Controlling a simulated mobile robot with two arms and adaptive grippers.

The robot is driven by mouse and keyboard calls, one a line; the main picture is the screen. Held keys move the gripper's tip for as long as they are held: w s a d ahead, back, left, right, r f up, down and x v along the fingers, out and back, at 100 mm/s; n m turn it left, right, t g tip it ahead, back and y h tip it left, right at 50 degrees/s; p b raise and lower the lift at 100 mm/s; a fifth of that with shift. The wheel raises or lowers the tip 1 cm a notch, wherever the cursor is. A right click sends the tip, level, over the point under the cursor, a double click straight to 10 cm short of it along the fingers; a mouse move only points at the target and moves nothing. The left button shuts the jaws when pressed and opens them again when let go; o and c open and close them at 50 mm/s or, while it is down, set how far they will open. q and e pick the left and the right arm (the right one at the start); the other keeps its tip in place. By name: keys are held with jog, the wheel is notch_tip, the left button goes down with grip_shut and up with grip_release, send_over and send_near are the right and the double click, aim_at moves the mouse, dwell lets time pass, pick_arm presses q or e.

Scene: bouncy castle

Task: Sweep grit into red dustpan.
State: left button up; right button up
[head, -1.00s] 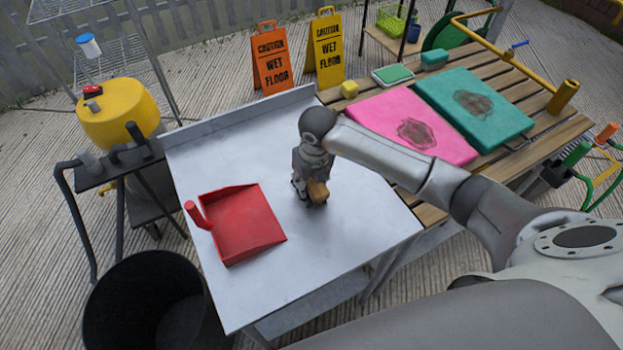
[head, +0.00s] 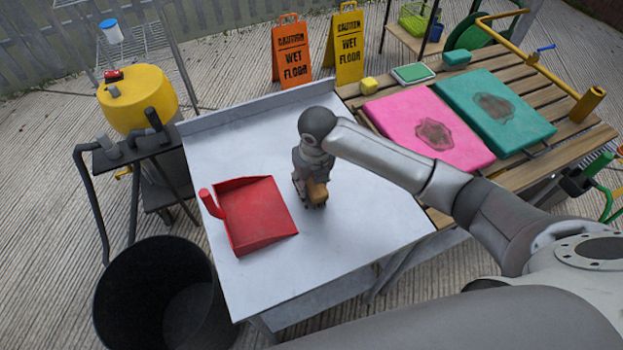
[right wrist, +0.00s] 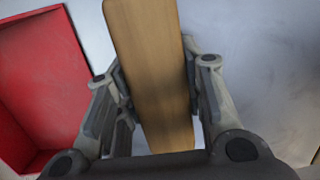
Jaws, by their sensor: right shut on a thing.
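The red dustpan (head: 258,217) lies on the grey metal tabletop, its handle at the upper left and its open edge toward the lower right. My right gripper (head: 312,190) is just right of the dustpan, pointing down at the tabletop. It is shut on a wooden brush handle (head: 318,193), which stands between the fingers in the right wrist view (right wrist: 150,75). Bristles at its lower end are too small to make out. The dustpan also shows at the left of the right wrist view (right wrist: 40,75). No grit can be made out. My left gripper is not in view.
The grey table (head: 225,145) has a raised back edge and is mostly bare. A black bin (head: 120,310) stands at its front left. A slatted wooden table (head: 575,130) with pink (head: 425,112) and teal (head: 515,85) pads adjoins on the right.

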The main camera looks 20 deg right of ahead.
aim_at(291, 194)
jog(key=shift+s+a, duration=0.15)
jog(key=shift+a, duration=1.9)
jog(key=shift+a, duration=0.6)
jog(key=shift+r, duration=0.1)
notch_tip(291, 194, up, 6)
jog(key=p, duration=0.3)
jog(key=shift+f+p, duration=0.25)
jog(key=shift+p, duration=0.1)
jog(key=shift+s+r, duration=0.1)
jog(key=shift+r, duration=0.05)
